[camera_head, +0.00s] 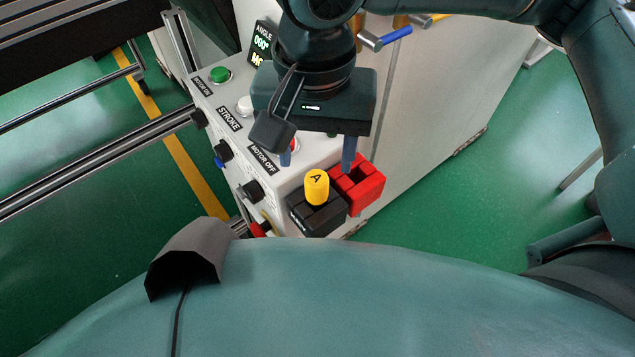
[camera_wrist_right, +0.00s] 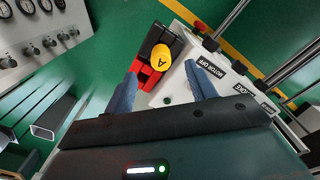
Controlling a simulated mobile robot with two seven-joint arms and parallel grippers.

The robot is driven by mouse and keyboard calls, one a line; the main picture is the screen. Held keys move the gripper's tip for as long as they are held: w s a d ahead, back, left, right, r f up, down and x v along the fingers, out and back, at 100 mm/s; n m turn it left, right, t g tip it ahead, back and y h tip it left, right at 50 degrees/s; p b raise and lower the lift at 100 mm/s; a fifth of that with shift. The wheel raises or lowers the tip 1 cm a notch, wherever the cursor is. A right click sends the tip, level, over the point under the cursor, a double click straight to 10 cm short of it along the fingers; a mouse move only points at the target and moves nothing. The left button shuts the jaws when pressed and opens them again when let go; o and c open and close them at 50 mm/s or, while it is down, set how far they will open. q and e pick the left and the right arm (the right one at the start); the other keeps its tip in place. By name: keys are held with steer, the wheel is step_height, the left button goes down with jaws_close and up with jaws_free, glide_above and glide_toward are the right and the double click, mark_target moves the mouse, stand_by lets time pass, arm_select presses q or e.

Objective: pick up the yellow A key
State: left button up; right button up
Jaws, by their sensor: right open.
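The yellow A key (camera_head: 317,185) is a short yellow cylinder with a black "A" on its top. It stands upright in a black holder block (camera_head: 312,217) at the near corner of the machine. A red block (camera_head: 366,190) with an empty slot sits beside the black one. My right gripper (camera_head: 318,155) is open and empty above the panel, behind and above the key. In the right wrist view the key (camera_wrist_right: 161,57) lies beyond and between the two blue-grey fingers (camera_wrist_right: 164,85). The left gripper is not in view.
The white machine panel (camera_head: 228,95) carries a green button (camera_head: 220,74), a "STROKE" label, a "MOTOR OFF" label and black side knobs (camera_head: 252,190). A blue-handled lever (camera_head: 393,38) stands at the back. Metal rails (camera_head: 100,160) run at left. Green floor is open at right.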

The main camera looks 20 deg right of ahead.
mark_target(317, 178)
steer(key=f, duration=0.9)
steer(key=shift+w+d, duration=0.2)
steer(key=shift+w, duration=0.1)
steer(key=shift+c, duration=0.3)
steer(key=c, duration=1)
